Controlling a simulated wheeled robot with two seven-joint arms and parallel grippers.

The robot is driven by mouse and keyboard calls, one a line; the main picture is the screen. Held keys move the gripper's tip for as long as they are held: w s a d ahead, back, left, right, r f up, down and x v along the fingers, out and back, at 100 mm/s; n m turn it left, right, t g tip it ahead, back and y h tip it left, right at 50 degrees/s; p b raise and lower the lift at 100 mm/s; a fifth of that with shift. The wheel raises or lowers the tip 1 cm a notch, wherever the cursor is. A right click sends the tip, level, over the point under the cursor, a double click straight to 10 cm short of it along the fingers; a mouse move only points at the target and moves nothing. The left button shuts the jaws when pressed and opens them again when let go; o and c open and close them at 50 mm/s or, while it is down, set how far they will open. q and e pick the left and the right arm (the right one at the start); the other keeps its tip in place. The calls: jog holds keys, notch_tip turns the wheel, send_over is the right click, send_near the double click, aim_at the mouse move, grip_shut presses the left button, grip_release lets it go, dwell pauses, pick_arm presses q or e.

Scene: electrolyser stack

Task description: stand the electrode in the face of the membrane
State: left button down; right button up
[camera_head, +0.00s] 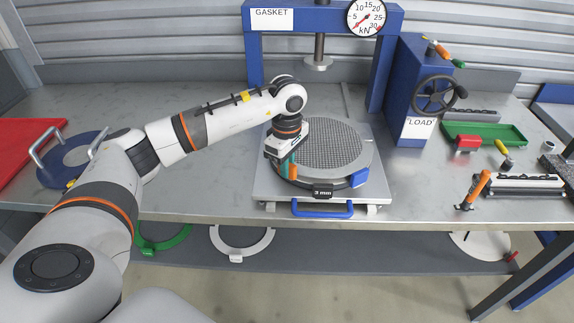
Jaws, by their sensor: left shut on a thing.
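A round grey mesh disc, which looks like the electrode (335,142), lies over the stack on a pale square plate (270,192) at the middle of the bench. Its face looks level. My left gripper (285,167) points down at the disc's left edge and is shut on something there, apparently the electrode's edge. Orange and teal show between or beside its fingers, and the exact grip is hidden. The membrane cannot be told apart from the layers under the disc. My right gripper is not in view.
A blue press marked GASKET (272,18) stands behind, its ram (319,62) raised. A blue LOAD box with a handwheel (435,95) is at right. The plate has a blue handle (322,208) and a 3 mm block (322,191) in front. A blue ring (62,172) lies left.

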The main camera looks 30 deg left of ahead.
pick_arm(q)
jog(key=shift+f+b, duration=0.7)
jog(key=shift+f, duration=0.15)
jog(key=c, duration=1.4)
grip_release()
jog(key=shift+o, duration=0.2)
notch_tip(320, 180, up, 11)
jog(key=b, duration=0.2)
jog(key=shift+b, duration=0.3)
jog(key=shift+r, duration=0.6)
jog(key=shift+f, duration=0.1)
